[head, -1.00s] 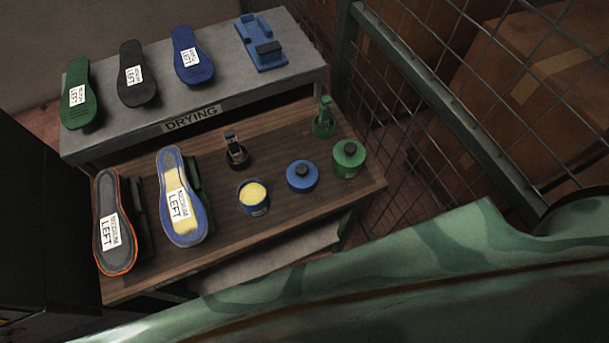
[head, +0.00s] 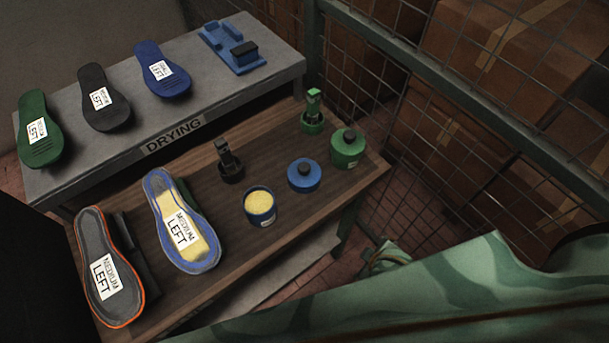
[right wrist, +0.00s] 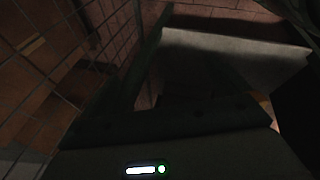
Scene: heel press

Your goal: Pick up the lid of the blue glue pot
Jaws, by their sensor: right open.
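The lid of the blue glue pot (head: 304,177), blue with a black knob, lies on the wooden bench in the head view. It is just right of and behind the open blue glue pot (head: 261,209), which shows pale yellow glue. My right gripper (right wrist: 285,52) shows only as dark shapes at the right edge of the right wrist view, open, with nothing seen between them. Neither gripper is in the head view, and the lid is not visible in the right wrist view.
A closed green pot (head: 348,148) stands close right of the lid. A green brush holder (head: 313,112) and a black one (head: 229,162) stand behind. Two soles lie at the bench's left. The grey drying shelf (head: 225,125) is behind; wire mesh (head: 400,85) borders the right.

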